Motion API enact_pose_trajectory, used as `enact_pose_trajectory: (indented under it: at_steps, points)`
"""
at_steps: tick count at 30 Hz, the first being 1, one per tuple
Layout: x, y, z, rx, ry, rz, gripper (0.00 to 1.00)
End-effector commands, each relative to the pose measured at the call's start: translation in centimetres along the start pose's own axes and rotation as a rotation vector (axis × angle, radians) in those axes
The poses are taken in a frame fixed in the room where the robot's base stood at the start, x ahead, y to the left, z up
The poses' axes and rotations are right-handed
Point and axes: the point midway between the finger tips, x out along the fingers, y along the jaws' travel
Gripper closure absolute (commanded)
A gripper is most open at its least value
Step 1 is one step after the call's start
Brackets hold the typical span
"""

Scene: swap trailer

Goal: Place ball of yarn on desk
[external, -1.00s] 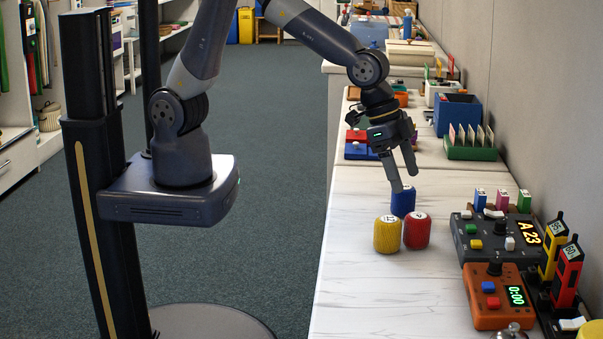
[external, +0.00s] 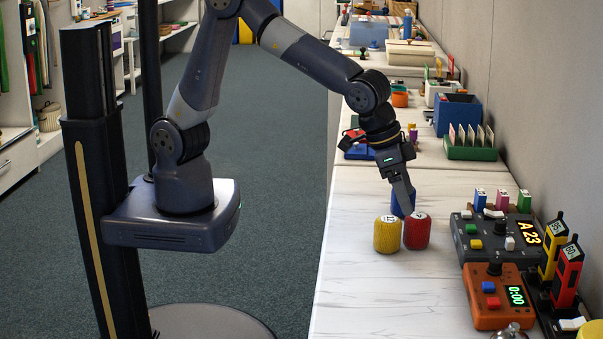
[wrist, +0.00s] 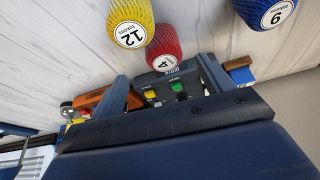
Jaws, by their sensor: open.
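No plain ball of yarn is clearly seen. Three ribbed, rounded containers with round white "tokens" labels stand close together on the white desk (external: 350,275). They are a yellow one (external: 387,236), a red one (external: 418,232) and a blue one (external: 396,208) behind them, partly hidden by my finger. My gripper (external: 404,200) points down at this group, fingers spread and empty. In the wrist view the yellow one (wrist: 128,14) and red one (wrist: 163,42) lie beyond the fingers (wrist: 165,85), and the blue one (wrist: 265,12) is at the upper right. Contact cannot be told.
A grey device (external: 485,240) reading "A 23" and an orange timer (external: 488,312) stand to the right, with yellow and red handsets (external: 566,275) beside them. A green card box (external: 470,150) and blue bin (external: 458,110) stand farther back. The front left desk is clear.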

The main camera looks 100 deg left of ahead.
Motion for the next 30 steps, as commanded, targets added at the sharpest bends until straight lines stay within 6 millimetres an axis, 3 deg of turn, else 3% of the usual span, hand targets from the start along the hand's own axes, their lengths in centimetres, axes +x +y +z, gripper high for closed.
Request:
enact_pose_trajectory:
  at_steps: [4,13,21,30]
  points:
    - [2.6,-0.1,0.0,0.000,-0.003,-0.001,0.24]
    - [5.1,-0.2,-0.1,0.001,-0.003,0.000,0.24]
    - [8.8,-0.5,-0.2,0.001,-0.002,0.001,0.24]
    - [9.4,-0.5,-0.2,0.002,0.000,0.002,0.24]
